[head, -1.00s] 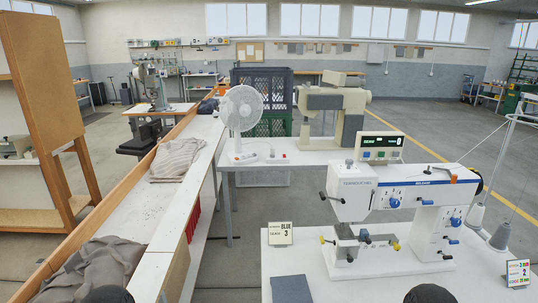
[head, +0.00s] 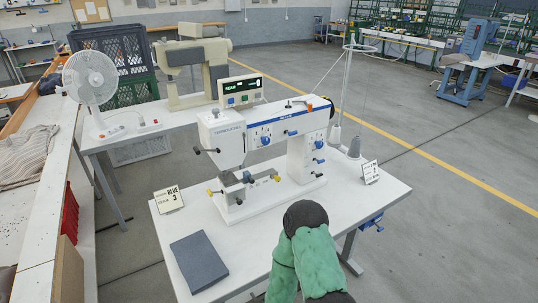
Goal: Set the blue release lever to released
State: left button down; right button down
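My green right arm (head: 312,262) rises at the bottom in front of the table, ending in a dark rounded part. Neither gripper shows.
A dark grey pad (head: 199,262) and a card reading BLUE 3 (head: 168,199) lie left on the table; another card (head: 370,172) stands right. A thread stand with cones (head: 335,138) is behind. A fan (head: 90,82) stands on the side table. Floor to the right is open.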

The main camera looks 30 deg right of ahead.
aim_at(290, 133)
jog(key=l+z, duration=0.2)
jog(key=l, duration=0.2)
jog(key=i+l+z, duration=0.2)
jog(key=l, duration=0.2)
jog(key=l+z, duration=0.2)
jog(key=l, duration=0.2)
jog(key=i+l+z, duration=0.2)
jog(key=l, duration=0.2)
jog(key=l+z, duration=0.2)
jog(key=l, duration=0.15)
